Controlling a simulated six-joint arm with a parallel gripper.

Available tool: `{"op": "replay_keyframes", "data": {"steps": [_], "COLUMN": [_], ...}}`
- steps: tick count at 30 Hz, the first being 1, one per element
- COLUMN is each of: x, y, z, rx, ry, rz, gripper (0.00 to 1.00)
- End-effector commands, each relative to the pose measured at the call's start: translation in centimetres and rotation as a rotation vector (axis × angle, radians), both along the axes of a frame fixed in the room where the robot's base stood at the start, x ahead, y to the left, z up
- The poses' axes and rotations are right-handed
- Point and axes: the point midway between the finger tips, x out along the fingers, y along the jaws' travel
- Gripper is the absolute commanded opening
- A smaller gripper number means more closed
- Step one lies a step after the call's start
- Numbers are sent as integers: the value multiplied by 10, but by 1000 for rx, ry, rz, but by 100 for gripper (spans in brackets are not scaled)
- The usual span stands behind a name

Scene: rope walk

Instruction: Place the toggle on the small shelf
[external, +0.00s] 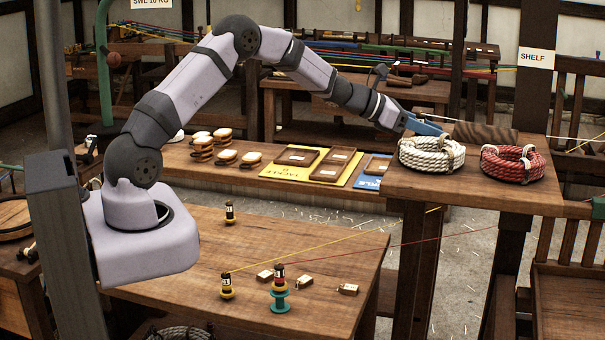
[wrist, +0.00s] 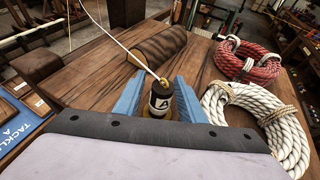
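The toggle (wrist: 160,101) looks like a small black cylinder with a white label marked A, a brass-coloured top and a yellowish base. A white cord runs from its top up to the left in the wrist view. My gripper (external: 428,127) has its blue fingers on both sides of the toggle and appears shut on it. The small shelf (external: 470,187) is the raised wooden top at the right, below a SHELF sign (external: 536,58). My gripper is at its left part, behind the white rope coil. In the external view the toggle is hidden; I cannot tell whether its base touches the shelf.
A white rope coil (external: 431,155) and a red one (external: 513,162) lie on the shelf, with a dark wooden roll (external: 485,133) behind. Similar black pieces (external: 279,272) and small tagged blocks (external: 348,289) stand on the front table (external: 330,245). Yellow and red cords stretch across.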

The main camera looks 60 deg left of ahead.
Motion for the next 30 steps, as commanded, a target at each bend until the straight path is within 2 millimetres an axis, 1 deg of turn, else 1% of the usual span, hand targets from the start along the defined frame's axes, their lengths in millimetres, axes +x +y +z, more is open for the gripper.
{"op": "replay_keyframes", "data": {"steps": [5,15,21,25,30], "x": [-15,-61,-84,-94,-99], "y": [7,26,36,39,41], "z": [5,25,36,40,43], "rx": [1,0,0,1,-1], "ry": [-1,-2,-1,0,0], "rz": [3,3,2,2,0], "gripper": [37,37,37,37,37]}}
